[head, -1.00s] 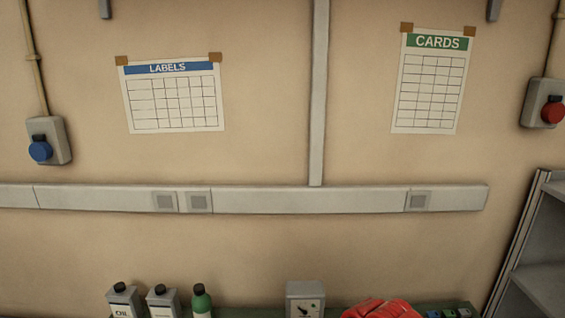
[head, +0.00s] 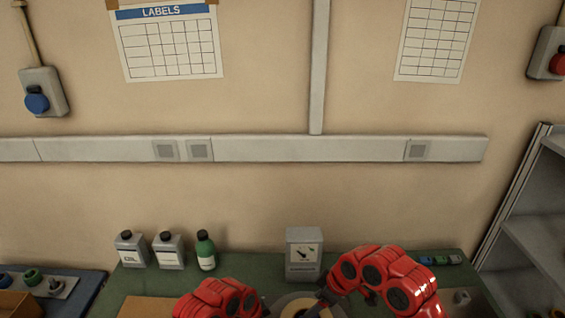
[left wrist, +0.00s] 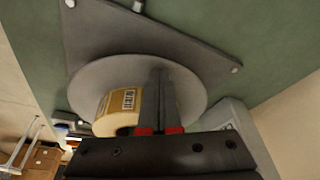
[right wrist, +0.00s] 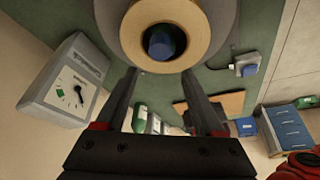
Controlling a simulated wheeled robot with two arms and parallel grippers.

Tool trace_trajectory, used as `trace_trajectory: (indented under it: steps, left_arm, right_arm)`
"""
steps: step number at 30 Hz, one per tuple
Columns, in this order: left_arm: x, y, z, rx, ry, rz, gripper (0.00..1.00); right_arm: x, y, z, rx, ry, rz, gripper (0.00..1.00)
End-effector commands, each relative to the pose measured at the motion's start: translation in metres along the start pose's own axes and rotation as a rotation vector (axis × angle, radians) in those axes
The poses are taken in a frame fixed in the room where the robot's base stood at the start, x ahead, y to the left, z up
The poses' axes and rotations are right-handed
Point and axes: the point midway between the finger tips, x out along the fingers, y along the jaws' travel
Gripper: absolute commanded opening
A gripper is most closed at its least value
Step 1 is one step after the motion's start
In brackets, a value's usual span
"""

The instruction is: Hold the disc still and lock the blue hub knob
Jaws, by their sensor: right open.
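The grey disc (left wrist: 85,84) stands behind a tan tape roll (left wrist: 117,110) on a grey plate (left wrist: 105,28). In the right wrist view, the blue hub knob (right wrist: 164,43) sits in the middle of the roll. My left gripper (left wrist: 161,72) has its fingers close together at the disc's rim, apparently with the rim pinched between them; the contact is partly hidden. My right gripper (right wrist: 160,75) is open and empty, its fingertips short of the knob, which lies ahead of the gap. In the head view, my right gripper (head: 325,298) is beside the roll (head: 300,306).
A dial box (head: 304,255) stands behind the reel. Several bottles, including a green one (head: 206,251), stand at the back left of the green bench (head: 460,262). A grey shelf (head: 545,225) stands at the right.

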Motion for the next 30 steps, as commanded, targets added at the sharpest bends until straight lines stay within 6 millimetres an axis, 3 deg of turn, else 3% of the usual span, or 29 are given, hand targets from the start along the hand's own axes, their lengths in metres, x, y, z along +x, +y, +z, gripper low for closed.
trace_trajectory:
  steps: [8, 18, 30]
  left_arm:
    - [0.003, 0.002, 0.003, -0.001, -0.006, 0.006, 0.0]
    - [0.003, 0.002, 0.003, -0.002, -0.008, 0.007, 0.0]
    - [0.004, 0.002, 0.004, -0.002, -0.008, 0.008, 0.0]
  right_arm:
    - [0.011, 0.0, 0.004, 0.002, 0.003, 0.002, 0.7]
    - [0.041, 0.0, 0.016, -0.001, 0.002, 0.002, 0.7]
    - [0.043, 0.001, 0.017, -0.034, 0.005, -0.011, 0.7]
